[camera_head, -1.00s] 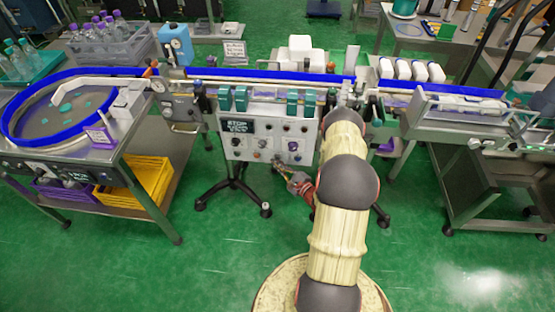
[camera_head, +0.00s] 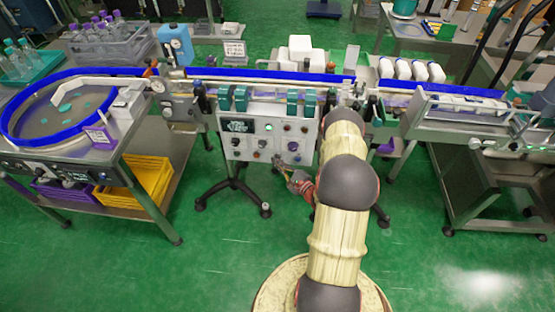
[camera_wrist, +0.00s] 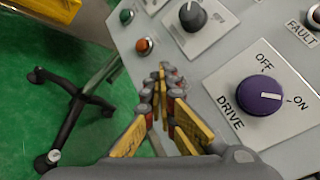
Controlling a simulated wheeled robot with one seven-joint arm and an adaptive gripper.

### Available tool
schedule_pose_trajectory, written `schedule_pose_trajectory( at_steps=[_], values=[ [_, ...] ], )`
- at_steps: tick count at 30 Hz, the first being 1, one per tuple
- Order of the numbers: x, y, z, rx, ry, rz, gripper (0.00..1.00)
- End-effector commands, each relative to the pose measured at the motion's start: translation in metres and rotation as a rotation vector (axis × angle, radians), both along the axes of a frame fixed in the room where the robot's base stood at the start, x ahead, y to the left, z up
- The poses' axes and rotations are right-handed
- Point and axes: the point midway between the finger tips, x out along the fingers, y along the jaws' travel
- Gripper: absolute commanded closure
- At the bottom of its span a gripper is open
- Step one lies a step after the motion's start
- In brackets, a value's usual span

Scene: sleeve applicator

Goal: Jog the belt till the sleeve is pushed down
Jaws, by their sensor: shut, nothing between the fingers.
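The control panel (camera_head: 267,140) hangs in front of the conveyor belt (camera_head: 270,76). My gripper (camera_head: 280,165) is low at the panel's lower edge. In the wrist view my gripper (camera_wrist: 165,76) is shut and empty, its tips close to the panel face. The purple DRIVE knob (camera_wrist: 260,97) is to its right, its white mark towards ON. An orange button (camera_wrist: 144,45) lies just beyond the tips, with a green button (camera_wrist: 126,16) above it. A black knob (camera_wrist: 192,16) is to their right. I cannot tell whether the tips touch the panel. I cannot make out the sleeve.
A round blue-rimmed table (camera_head: 60,105) stands at the left, above a yellow crate (camera_head: 139,182). White containers (camera_head: 400,69) stand by the line at the right. A black stand leg (camera_wrist: 75,120) is below the panel. The green floor in front is open.

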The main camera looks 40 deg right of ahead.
Motion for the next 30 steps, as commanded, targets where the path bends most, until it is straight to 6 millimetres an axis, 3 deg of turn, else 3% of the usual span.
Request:
schedule_pose_trajectory(
  at_steps=[23,30],
  values=[
    [-0.012,0.014,0.0,0.001,0.0,0.0,1.0],
    [-0.024,0.027,0.0,0.002,0.001,0.0,1.0]
  ],
)
